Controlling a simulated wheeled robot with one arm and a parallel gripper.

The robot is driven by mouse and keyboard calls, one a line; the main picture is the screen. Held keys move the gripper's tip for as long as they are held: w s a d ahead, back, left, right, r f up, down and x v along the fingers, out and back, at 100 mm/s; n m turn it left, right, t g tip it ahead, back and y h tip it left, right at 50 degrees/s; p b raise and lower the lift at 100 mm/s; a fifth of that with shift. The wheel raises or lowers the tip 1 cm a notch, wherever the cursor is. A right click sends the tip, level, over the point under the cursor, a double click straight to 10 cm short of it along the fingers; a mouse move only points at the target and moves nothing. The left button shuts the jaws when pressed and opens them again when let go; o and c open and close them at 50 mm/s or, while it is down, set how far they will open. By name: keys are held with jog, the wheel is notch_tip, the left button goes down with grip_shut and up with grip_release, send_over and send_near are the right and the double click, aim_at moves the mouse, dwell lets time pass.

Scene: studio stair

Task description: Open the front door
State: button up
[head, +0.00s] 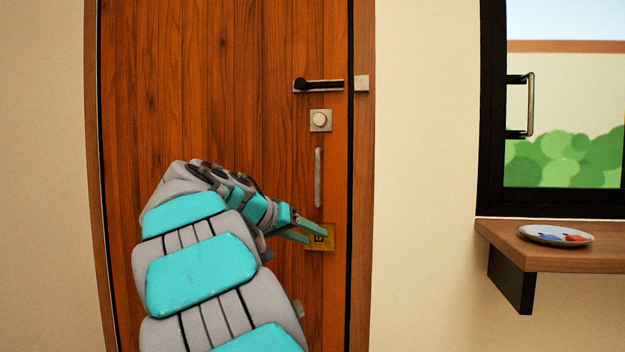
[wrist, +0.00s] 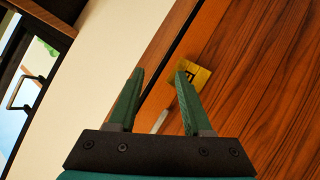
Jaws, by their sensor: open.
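The front door (head: 240,60) is brown wood and looks closed in its frame. Near its right edge are a dark lever or bolt (head: 320,85), a square plate with a round knob (head: 320,120), an upright grey pull handle (head: 318,175) and a low brass plate (head: 322,246) with a dark fitting. My gripper (head: 317,236) is open, its green fingers in front of the brass plate. In the wrist view the brass plate (wrist: 204,78) is beyond the right finger of my gripper (wrist: 160,72), partly hidden by it. Nothing is between the fingers; contact is unclear.
A metal plate (head: 361,85) sits on the right door frame, level with the lever. Right of the door are bare wall, a black-framed window (head: 492,110) with a handle, and a wooden shelf (head: 530,257) bearing a dish (head: 556,235). Wall left of the door is bare.

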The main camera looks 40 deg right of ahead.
aim_at(316, 172)
jog(key=w+d+r+m+h+b, duration=0.2)
jog(key=w+r+m+h, duration=0.5)
jog(key=r, duration=0.5)
jog(key=shift+n+y, duration=0.4)
jog(key=shift+y, duration=0.4)
jog(key=d, duration=0.2)
jog(key=w+d+p, duration=0.1)
jog(key=d, duration=0.2)
jog(key=w+d, duration=0.1)
jog(key=d, duration=0.1)
jog(key=shift+d+r, duration=0.2)
jog(key=shift+d, duration=0.2)
grip_shut()
